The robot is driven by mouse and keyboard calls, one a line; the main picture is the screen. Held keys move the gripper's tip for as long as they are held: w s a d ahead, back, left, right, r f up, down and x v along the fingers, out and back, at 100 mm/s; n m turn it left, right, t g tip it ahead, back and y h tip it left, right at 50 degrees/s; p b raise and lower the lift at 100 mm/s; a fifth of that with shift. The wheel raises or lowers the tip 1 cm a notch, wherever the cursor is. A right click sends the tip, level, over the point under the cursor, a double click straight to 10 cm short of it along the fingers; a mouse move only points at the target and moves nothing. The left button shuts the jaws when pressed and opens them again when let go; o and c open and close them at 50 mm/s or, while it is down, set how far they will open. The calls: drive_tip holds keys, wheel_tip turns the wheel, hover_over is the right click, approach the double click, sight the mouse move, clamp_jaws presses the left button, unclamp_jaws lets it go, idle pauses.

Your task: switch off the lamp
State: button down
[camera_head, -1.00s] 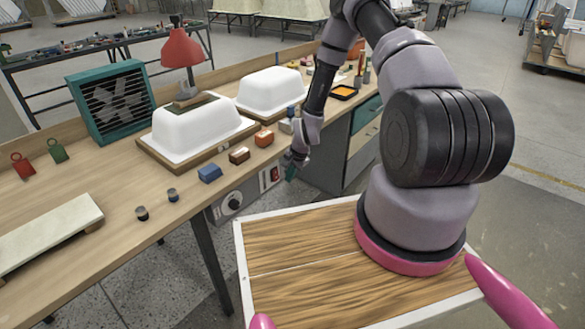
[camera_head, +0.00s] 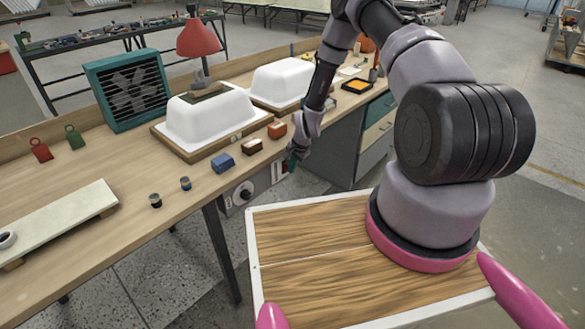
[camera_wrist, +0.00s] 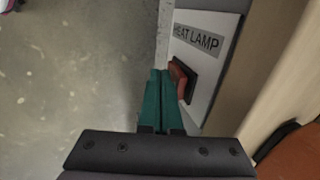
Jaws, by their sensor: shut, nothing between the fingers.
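A red lamp (camera_head: 198,38) stands at the back of the workbench, its shade over a white tub shell. On the bench's front panel is a red rocker switch (camera_wrist: 180,80) in a dark frame. A label (camera_wrist: 196,39) beside it reads "HEAT LAMP". My gripper (camera_wrist: 161,74) is shut and empty, its green fingertips right beside the switch. I cannot tell whether they touch it. In the head view my gripper (camera_head: 291,162) is at the panel's right end and partly covers the switch. Whether the lamp is lit is not clear.
The wooden bench (camera_head: 105,165) carries two white tub shells (camera_head: 210,118), a fan heater (camera_head: 130,90), small blocks (camera_head: 223,163) and two small pots (camera_head: 156,201). A dial (camera_head: 244,193) sits left of the switch. Drawers (camera_head: 375,135) stand right of my gripper. Floor in front is open.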

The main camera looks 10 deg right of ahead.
drive_tip(key=shift+r, duration=0.85)
